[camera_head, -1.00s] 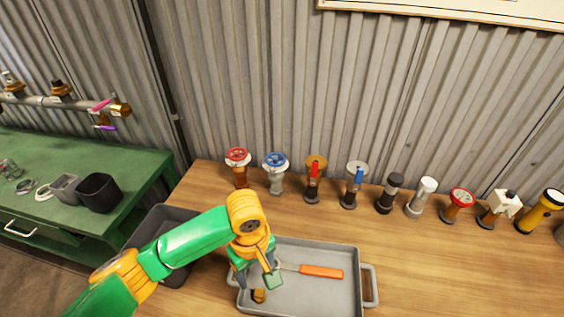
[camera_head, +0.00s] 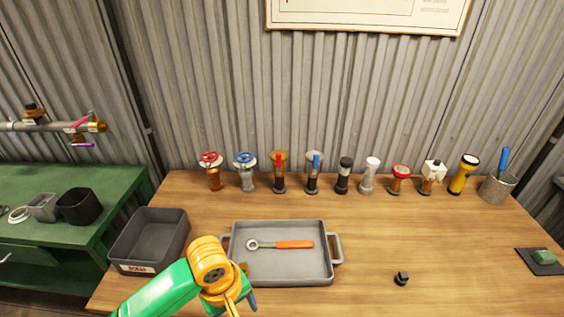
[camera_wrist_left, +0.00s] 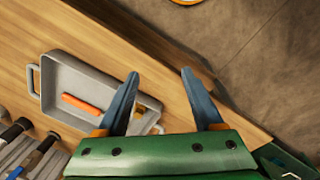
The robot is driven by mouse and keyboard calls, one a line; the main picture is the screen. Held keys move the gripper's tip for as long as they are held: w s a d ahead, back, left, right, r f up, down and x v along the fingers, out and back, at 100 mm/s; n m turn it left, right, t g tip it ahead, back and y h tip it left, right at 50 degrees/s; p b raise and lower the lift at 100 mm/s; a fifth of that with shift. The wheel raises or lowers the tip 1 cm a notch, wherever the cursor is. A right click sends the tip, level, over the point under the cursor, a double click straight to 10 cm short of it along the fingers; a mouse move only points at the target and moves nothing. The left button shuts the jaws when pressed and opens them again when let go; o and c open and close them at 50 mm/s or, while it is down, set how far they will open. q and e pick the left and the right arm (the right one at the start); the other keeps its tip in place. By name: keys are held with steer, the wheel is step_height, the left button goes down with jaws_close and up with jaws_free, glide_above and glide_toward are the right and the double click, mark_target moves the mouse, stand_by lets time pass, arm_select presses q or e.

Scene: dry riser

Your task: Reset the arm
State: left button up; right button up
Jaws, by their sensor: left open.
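My left arm comes in from the lower left in the head view. Its gripper (camera_head: 240,302) is at the bottom, in front of the tray's near left corner, partly cut off by the frame edge. In the left wrist view the gripper (camera_wrist_left: 160,95) has its two blue-grey fingers apart with nothing between them. The grey tray (camera_head: 326,235) lies on the wooden table and holds a wrench with an orange handle (camera_head: 294,244). The tray (camera_wrist_left: 47,90) also shows in the wrist view, left of the fingers. My right gripper is not in view.
A grey bin (camera_head: 124,255) stands left of the tray. Several valves and torches, including a red-wheel valve (camera_head: 211,170), line the table's back. A small black object (camera_head: 401,279) lies to the right. The table's right-middle is mostly clear.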

arm_select(q)
steer(key=s+d+f+m+t+h, duration=0.2)
steer(key=s+d+f+m+h, duration=0.1)
steer(key=m, duration=0.2)
steer(key=s+a+f+m+t+y, duration=0.1)
steer(key=s+a+f+m+y, duration=0.25)
steer(key=s+a, duration=0.55)
step_height(320, 180, down, 17)
steer(key=a+g, duration=0.1)
steer(key=a, duration=0.1)
steer(key=s+a+f+m+g, duration=0.1)
steer(key=s+a+f, duration=0.1)
steer(key=s+f, duration=0.7)
steer(key=s, duration=0.3)
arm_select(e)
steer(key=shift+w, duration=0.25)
